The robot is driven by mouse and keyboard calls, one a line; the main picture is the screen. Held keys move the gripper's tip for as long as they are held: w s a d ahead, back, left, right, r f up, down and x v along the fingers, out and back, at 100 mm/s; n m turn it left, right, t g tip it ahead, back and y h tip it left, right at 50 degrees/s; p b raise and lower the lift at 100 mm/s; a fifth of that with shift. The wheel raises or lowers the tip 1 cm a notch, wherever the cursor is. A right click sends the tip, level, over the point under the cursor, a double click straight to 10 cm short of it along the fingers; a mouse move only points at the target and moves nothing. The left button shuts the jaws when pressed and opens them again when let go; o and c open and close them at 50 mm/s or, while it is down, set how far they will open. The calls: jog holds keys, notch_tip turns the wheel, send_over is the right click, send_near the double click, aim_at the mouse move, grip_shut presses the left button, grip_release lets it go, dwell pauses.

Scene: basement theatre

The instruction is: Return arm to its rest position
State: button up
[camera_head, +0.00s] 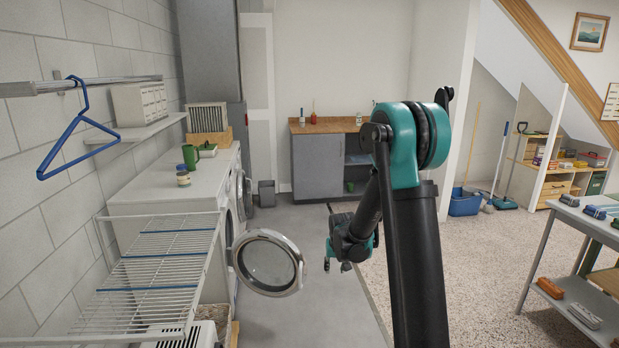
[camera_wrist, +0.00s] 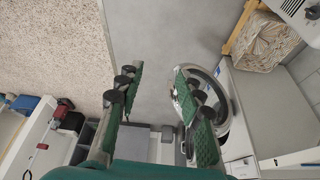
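My arm stands in the middle of the head view, raised and bent at a teal joint, with its forearm hanging down to the left. My gripper (camera_head: 337,264) hangs low beside the open round washer door (camera_head: 269,263), to its right; I cannot tell the exact gap. In the wrist view my gripper (camera_wrist: 160,88) has two green-padded fingers spread wide apart. Nothing is between them but the grey floor. The washer door (camera_wrist: 222,95) shows behind the right finger there.
A wire rack (camera_head: 160,260) and the white machines (camera_head: 170,190) stand left. A blue hanger (camera_head: 72,135) hangs from a rail. A shelved table (camera_head: 590,225) stands right. A grey cabinet (camera_head: 318,167) is at the back. The speckled floor (camera_head: 480,270) between is clear.

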jog(key=s+d+r, duration=0.3)
jog(key=s, duration=0.4)
jog(key=s+d+r, duration=0.3)
jog(key=s+r, duration=0.1)
jog(key=s, duration=0.4)
jog(key=s+d, duration=0.2)
jog(key=s, duration=0.6)
jog(key=s+d+f, duration=0.1)
jog(key=s, duration=0.7)
jog(key=shift+s+d, duration=0.35)
jog(key=shift+s, duration=0.05)
jog(key=shift+w+f, duration=0.1)
